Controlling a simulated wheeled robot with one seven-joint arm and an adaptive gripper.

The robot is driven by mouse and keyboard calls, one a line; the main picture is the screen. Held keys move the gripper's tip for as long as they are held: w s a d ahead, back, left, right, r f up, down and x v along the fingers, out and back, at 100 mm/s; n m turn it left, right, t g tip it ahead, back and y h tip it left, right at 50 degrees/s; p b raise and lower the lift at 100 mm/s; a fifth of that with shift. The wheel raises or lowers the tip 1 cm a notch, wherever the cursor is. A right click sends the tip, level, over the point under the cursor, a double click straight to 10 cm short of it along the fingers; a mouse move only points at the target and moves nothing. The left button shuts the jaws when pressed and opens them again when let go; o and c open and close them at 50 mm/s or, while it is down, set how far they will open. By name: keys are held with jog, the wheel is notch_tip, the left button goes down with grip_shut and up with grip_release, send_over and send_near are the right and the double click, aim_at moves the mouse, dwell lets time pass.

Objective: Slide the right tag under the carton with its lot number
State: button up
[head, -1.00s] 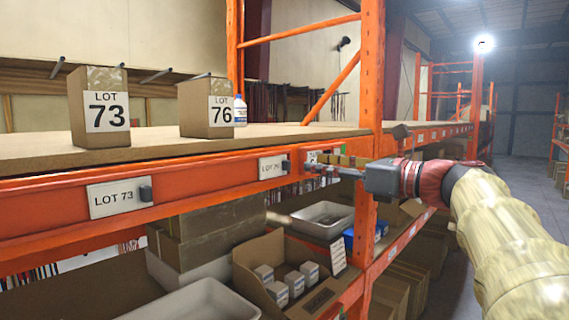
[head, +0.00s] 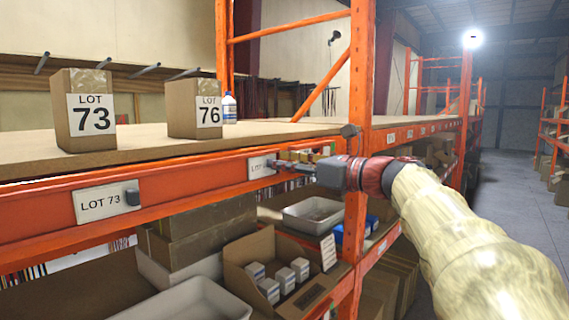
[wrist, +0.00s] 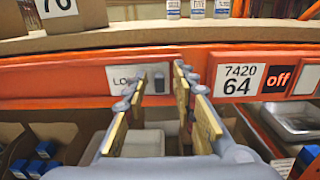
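The LOT 73 carton (head: 84,136) and the LOT 76 carton (head: 196,128) stand apart on the wooden shelf. The LOT 73 tag (head: 102,204), a white plate with a dark knob, sits on the orange beam below its carton. A second tag (head: 256,168) is farther right on the beam, right of the LOT 76 carton; my gripper covers part of it. In the wrist view this tag (wrist: 120,80) shows only "LO", its number hidden by a finger. My gripper (wrist: 157,88) is open, its fingers on either side of the tag's dark knob (wrist: 158,80). Contact cannot be told.
A sign reading 7420 64 off (wrist: 250,80) is on the beam right of my gripper. An orange upright (head: 360,75) stands behind the gripper. White bottles (wrist: 197,9) stand on the shelf. Bins and boxes, including a grey tray (head: 310,215), fill the level below.

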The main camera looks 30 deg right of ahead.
jog(key=shift+c, duration=1.2)
jog(key=c, duration=0.4)
